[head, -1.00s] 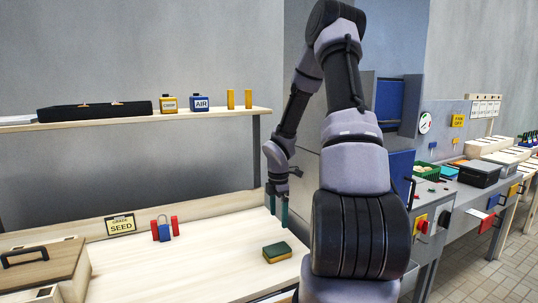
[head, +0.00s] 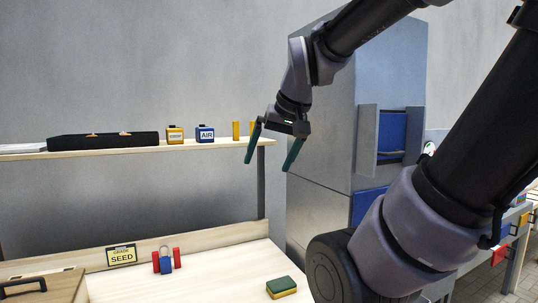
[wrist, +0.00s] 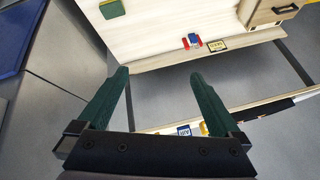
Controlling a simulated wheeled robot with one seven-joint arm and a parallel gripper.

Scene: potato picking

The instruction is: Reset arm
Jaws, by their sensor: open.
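My gripper (head: 272,156) is open and empty, with its two green fingers spread and pointing down. In the head view it hangs in the air at the right end of the wall shelf (head: 120,150), above the level of the wooden worktable (head: 210,274). In the wrist view the gripper (wrist: 155,82) shows both fingers apart with nothing between them. My arm reaches in from the right and bends down to the gripper.
A green and yellow sponge (head: 282,288) and a blue padlock between red pieces (head: 166,262) lie on the worktable by a SEED sign (head: 122,256). The shelf holds a black case (head: 103,140), a yellow block (head: 175,134) and a blue AIR block (head: 205,133). A grey cabinet (head: 330,180) stands right.

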